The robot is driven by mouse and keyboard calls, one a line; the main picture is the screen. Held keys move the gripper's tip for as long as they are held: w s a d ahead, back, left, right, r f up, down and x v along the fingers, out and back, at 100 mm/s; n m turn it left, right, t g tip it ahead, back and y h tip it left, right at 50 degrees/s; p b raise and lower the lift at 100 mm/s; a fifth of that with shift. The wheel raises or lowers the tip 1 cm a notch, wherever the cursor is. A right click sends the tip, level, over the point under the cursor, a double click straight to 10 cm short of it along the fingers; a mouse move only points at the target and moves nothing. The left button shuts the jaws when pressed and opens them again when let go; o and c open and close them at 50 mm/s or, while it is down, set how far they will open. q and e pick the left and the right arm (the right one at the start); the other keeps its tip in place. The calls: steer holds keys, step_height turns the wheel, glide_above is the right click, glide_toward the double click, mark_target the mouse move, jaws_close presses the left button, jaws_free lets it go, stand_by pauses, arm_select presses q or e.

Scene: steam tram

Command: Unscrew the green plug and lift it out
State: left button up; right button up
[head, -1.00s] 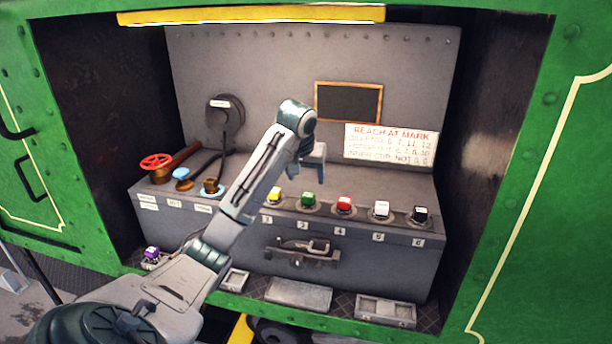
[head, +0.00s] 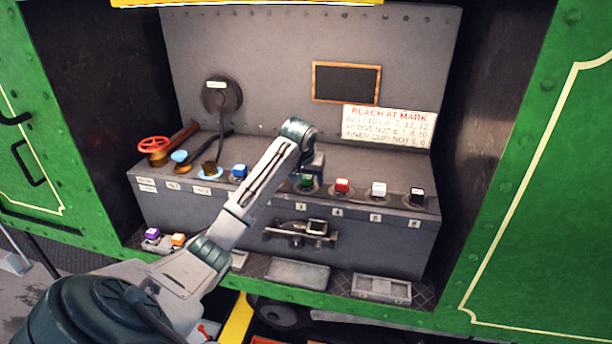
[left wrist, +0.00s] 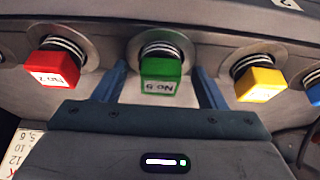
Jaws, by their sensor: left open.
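The green plug (head: 306,182) sits in its round metal socket on the grey bench, in the row of coloured plugs. In the left wrist view the green plug (left wrist: 160,76) has a white "No 5" label, seen upside down, and a threaded neck behind it. My left gripper (head: 312,174) is at the green plug and partly covers it in the head view. In the left wrist view its two blue fingers stand apart, one on each side of the plug. The left one looks clear of the plug, with a gap also at the right. My right gripper is not in view.
The red plug (left wrist: 58,70) and yellow plug (left wrist: 258,84) flank the green one closely. Blue (head: 239,172), white (head: 378,190) and black (head: 416,195) plugs share the row. A latch (head: 301,231) projects from the bench front. Trays (head: 382,288) lie below. A sign (head: 389,127) is behind.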

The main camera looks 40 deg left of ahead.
arm_select(q)
steer(key=c, duration=1.4)
steer(key=n+g+y, duration=0.1)
steer(key=n, duration=0.3)
steer(key=n, duration=0.2)
steer(key=shift+n+g+y, duration=0.4)
steer(key=shift+n, duration=0.6)
steer(key=n+g, duration=0.2)
steer(key=n, duration=0.2)
